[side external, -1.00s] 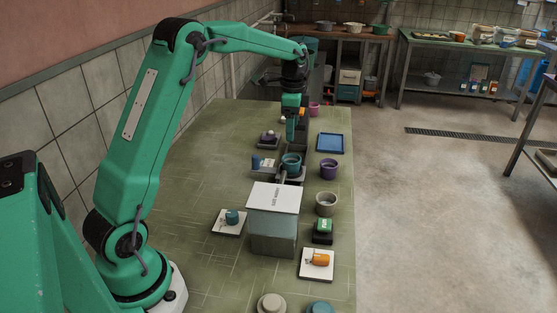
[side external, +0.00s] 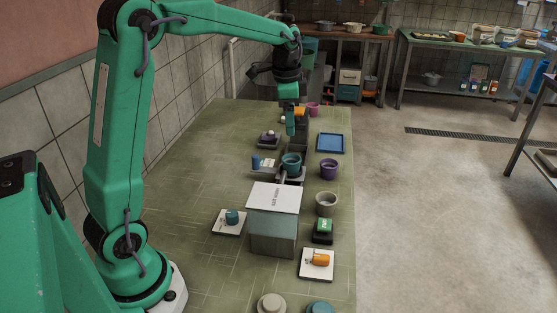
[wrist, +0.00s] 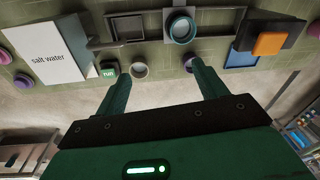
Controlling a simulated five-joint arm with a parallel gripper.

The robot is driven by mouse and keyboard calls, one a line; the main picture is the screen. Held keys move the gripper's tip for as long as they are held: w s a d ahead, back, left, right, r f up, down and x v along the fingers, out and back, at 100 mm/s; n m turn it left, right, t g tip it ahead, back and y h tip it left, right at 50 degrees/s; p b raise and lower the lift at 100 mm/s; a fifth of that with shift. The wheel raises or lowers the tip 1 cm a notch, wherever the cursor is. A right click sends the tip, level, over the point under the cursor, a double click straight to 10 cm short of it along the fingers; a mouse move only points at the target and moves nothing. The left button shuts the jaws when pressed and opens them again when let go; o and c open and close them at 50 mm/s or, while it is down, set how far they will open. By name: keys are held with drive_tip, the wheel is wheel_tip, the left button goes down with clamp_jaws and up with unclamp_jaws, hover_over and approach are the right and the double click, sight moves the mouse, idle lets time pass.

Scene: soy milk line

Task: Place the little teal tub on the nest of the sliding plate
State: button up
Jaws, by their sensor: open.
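The teal tub (side external: 291,161) stands upright on a small grey plate (side external: 292,179) at the dark rail, in the middle of the table. In the wrist view, the round teal-rimmed tub (wrist: 181,28) sits on a pale square plate at the top. My gripper (side external: 290,128) is beyond and above the tub, apart from it. In the wrist view its two fingers (wrist: 160,86) are spread with nothing between them. The contact under the tub is hidden, so I cannot tell exactly how it seats.
The salt water box (side external: 273,235) stands nearer the camera. A purple cup (side external: 329,169), a grey cup (side external: 326,204), a green run button (side external: 323,227) and a blue tray (side external: 330,143) line the right side. An orange block (wrist: 271,43) lies beyond.

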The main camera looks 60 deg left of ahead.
drive_tip(key=s+d+r+n+t, duration=0.1)
drive_tip(key=s+d+r+n, duration=0.1)
drive_tip(key=s+d, duration=0.3)
drive_tip(key=s+d+r+n+t, duration=0.1)
drive_tip(key=s+d+r, duration=0.15)
drive_tip(key=s, duration=0.35)
drive_tip(key=s+d+f+n+t, duration=0.1)
drive_tip(key=s+d+n, duration=0.1)
drive_tip(key=s, duration=0.4)
drive_tip(key=s+d+f+n+t, duration=0.1)
drive_tip(key=s+d+f+n, duration=0.1)
drive_tip(key=s, duration=0.4)
drive_tip(key=shift+s, duration=0.15)
